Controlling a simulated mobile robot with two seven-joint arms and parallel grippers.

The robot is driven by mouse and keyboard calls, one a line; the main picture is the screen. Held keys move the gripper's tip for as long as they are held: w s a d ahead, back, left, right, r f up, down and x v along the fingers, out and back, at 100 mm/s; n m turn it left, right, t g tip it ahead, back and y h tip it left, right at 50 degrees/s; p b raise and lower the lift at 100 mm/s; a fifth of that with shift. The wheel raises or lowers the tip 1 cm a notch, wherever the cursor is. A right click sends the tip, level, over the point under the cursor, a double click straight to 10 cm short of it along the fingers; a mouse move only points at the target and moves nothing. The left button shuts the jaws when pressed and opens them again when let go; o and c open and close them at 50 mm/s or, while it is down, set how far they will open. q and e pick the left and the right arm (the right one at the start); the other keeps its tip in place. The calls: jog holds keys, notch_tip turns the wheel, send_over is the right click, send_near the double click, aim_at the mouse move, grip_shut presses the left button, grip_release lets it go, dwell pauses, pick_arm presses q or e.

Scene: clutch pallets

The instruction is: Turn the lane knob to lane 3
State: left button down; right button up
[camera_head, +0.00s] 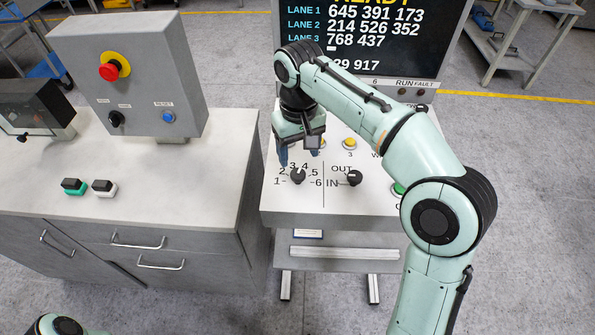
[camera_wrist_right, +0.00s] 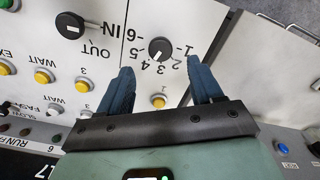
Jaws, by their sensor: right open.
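The lane knob (camera_head: 298,176) is a small black dial with numbers 1 to 6 around it, on the light sloping panel of the console. It also shows in the right wrist view (camera_wrist_right: 160,49), upside down, with a white mark toward the 4–5 side; the exact number is hard to read. My right gripper (camera_head: 299,156) is open and empty just behind and above the knob. In the wrist view the gripper's blue fingers (camera_wrist_right: 161,76) point toward the knob, spread wider than it, and do not touch it. My left gripper is out of view.
An IN/OUT knob (camera_head: 354,178) sits right of the lane knob. Yellow buttons (camera_head: 349,143) lie behind, and a green button (camera_head: 398,189) is at the right. A display (camera_head: 370,40) stands at the back. A grey box with a red stop button (camera_head: 109,72) stands on the left cabinet.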

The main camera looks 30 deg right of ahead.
aim_at(298, 173)
notch_tip(298, 173, down, 7)
jog(key=shift+w+b, duration=0.1)
jog(key=shift+b, duration=0.6)
jog(key=c, duration=1.1)
